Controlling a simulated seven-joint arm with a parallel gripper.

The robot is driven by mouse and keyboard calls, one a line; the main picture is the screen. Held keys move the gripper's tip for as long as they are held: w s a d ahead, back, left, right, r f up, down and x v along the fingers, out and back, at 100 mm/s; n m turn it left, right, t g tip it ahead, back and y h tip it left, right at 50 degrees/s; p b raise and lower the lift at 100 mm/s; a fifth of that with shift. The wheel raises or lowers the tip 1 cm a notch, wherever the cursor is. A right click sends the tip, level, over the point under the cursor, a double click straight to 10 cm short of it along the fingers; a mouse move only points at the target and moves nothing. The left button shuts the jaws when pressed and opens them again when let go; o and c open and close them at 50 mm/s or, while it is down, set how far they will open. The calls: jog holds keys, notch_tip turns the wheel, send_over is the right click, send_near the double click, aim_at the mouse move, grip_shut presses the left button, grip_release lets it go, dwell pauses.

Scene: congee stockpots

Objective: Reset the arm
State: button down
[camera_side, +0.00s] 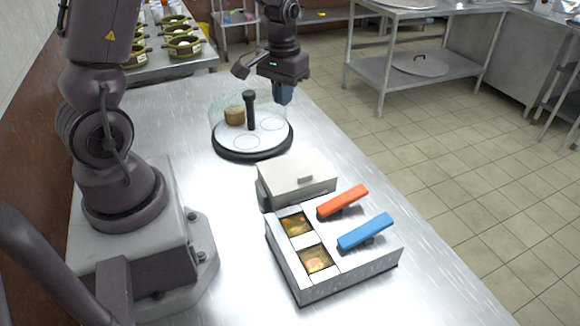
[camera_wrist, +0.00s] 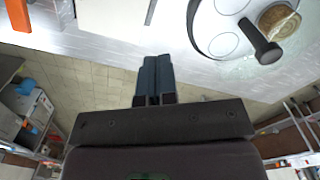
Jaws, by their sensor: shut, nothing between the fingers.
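My gripper (camera_side: 284,96) hangs in the air, fingers down, just behind and right of the round turntable (camera_side: 226,146) in the side view. In the wrist view my gripper (camera_wrist: 153,62) has its two blue-grey fingers together with nothing between them. The turntable (camera_wrist: 200,38) lies to its upper right there. My gripper looks clear of every object.
The turntable has a clear wall, a dark post (camera_side: 250,112) and a tan round item (camera_side: 234,116). Nearer are a lidded box (camera_side: 297,176) and a white unit (camera_side: 335,287) with orange (camera_side: 342,201) and blue (camera_side: 365,231) handles.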

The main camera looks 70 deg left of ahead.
jog(key=shift+s, duration=0.1)
jog(key=s+d+r+m+t, duration=0.5)
jog(key=s+d+r, duration=0.7)
jog(key=d+r, duration=0.3)
jog(key=shift+s+r+m+t, duration=0.3)
jog(key=shift+s+r+m, duration=0.05)
jog(key=shift+r+m, duration=0.15)
dwell(1.1)
